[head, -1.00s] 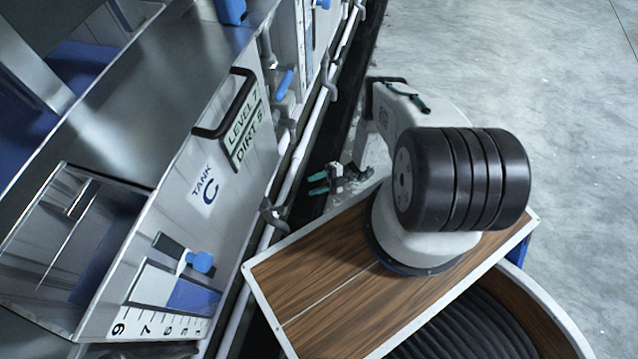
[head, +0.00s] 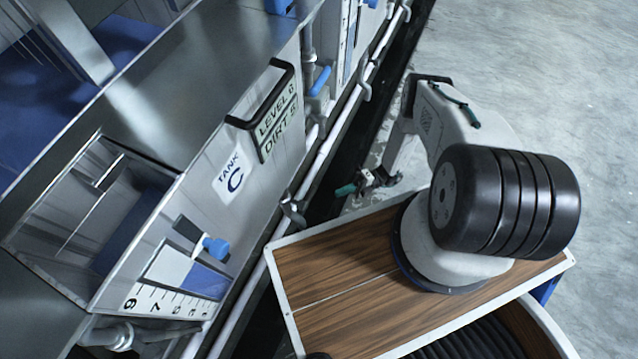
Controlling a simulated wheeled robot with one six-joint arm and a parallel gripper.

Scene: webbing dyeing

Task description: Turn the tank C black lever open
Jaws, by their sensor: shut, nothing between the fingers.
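Tank C (head: 205,205) is the steel tank at left in the head view, with a "TANK C" label (head: 230,177) on its side. My gripper (head: 346,190) has teal fingertips pointing left toward the tank. It is shut and empty, to the right of the dark lever and apart from it in the picture.
A blue-handled lever (head: 321,80) is farther up the pipes. A blue knob (head: 215,248) is by the gauge scale (head: 170,302). White pipes (head: 335,135) run alongside.

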